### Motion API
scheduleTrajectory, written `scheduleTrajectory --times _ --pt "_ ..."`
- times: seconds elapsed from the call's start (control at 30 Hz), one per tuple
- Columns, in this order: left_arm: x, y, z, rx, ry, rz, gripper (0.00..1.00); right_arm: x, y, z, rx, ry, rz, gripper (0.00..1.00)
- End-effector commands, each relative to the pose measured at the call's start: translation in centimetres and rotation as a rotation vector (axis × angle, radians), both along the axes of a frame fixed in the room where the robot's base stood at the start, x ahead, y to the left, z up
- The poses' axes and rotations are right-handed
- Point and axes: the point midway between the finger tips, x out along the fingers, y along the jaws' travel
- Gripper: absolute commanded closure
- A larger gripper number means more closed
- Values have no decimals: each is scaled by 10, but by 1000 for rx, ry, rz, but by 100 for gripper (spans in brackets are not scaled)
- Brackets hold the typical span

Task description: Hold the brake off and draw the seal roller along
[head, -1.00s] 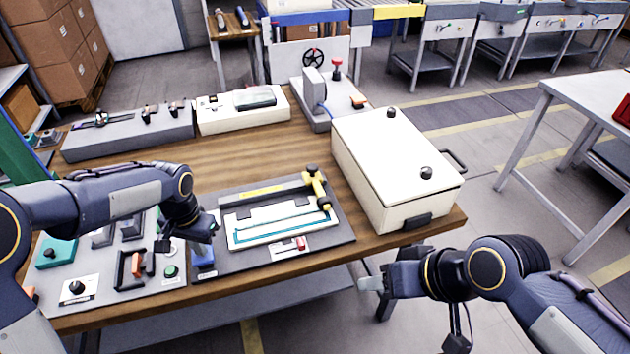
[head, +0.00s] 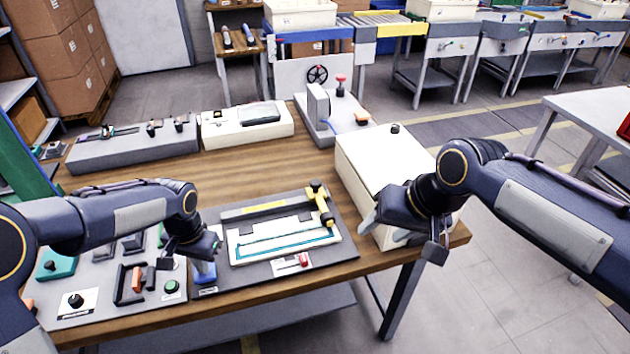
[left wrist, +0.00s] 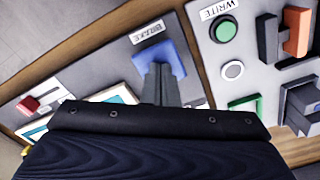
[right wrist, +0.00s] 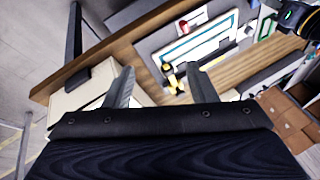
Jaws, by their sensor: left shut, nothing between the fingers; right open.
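The blue brake pad (head: 206,273), by a BRAKE label, sits at the left end of the dark seal board (head: 340,252). My left gripper (left wrist: 158,82) is shut and empty, its fingertips over the blue brake pad (left wrist: 160,58) and apparently pressing on it. The seal roller (head: 321,202), yellow with a black knob, stands at the right end of its rail, above a white frame with a teal outline (head: 290,240). It also shows in the right wrist view (right wrist: 170,74). My right gripper (right wrist: 158,82) is open and empty, raised near the white box, apart from the roller.
The large white lidded box (head: 375,155) stands right of the board, partly hidden by my right arm. A grey panel with a green button (head: 171,286) and black handles lies left. Grey and white units (head: 245,122) line the table's back. Bare wood lies behind the board.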

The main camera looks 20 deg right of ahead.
Motion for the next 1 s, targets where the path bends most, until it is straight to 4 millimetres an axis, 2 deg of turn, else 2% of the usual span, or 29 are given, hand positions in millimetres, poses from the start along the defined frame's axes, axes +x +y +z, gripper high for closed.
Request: scheduleTrajectory --times 0.03,0.27,0.4,0.6,0.7,0.8,1.0 --pt "-1 0 -1 1 3 0 100 23 -2 2 -13 30 -24 48" --pt "-1 0 -1 0 2 -1 100 121 -3 4 -103 121 -183 48" --pt "-1 0 -1 -1 3 -1 100 179 9 -4 -178 145 -286 48" --pt "-1 0 -1 0 2 -1 100 245 36 -21 -285 133 -420 48" --pt "-1 0 -1 0 2 -1 100 266 49 -28 -324 117 -466 48" --pt "-1 0 -1 0 1 -1 100 278 58 -33 -347 101 -497 48" --pt "0 0 -1 0 1 -1 100 288 61 -44 -363 93 -521 48"
